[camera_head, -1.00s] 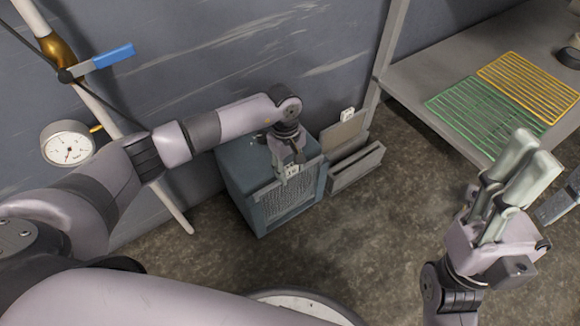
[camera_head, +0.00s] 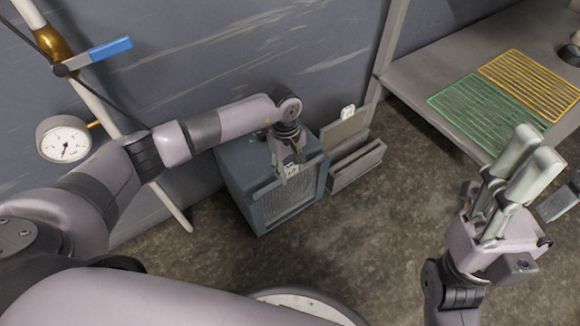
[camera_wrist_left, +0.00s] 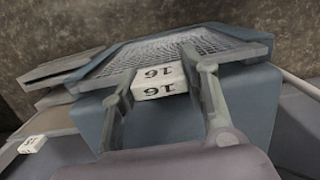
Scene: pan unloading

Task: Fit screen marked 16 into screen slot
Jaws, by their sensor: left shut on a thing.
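My left gripper (camera_head: 291,168) is shut on the white tab (camera_wrist_left: 158,84) of the screen marked 16, at the front top of a blue-grey box (camera_head: 243,172). The screen's grey mesh (camera_head: 290,198) lies along the box's front face, within a blue-grey frame, and it also shows in the left wrist view (camera_wrist_left: 165,47). The frames do not show whether the screen sits fully in the slot, as its edges are partly hidden. My right gripper (camera_head: 533,160) is in the air at the right, its fingers close together and empty.
A holder (camera_head: 357,165) with an upright panel (camera_head: 346,130), white-tabbed, stands right of the box. A shelf (camera_head: 420,82) at the upper right bears green (camera_head: 487,112) and yellow (camera_head: 530,82) racks. A pipe with a gauge (camera_head: 65,139) and blue-handled valve (camera_head: 110,51) is at left.

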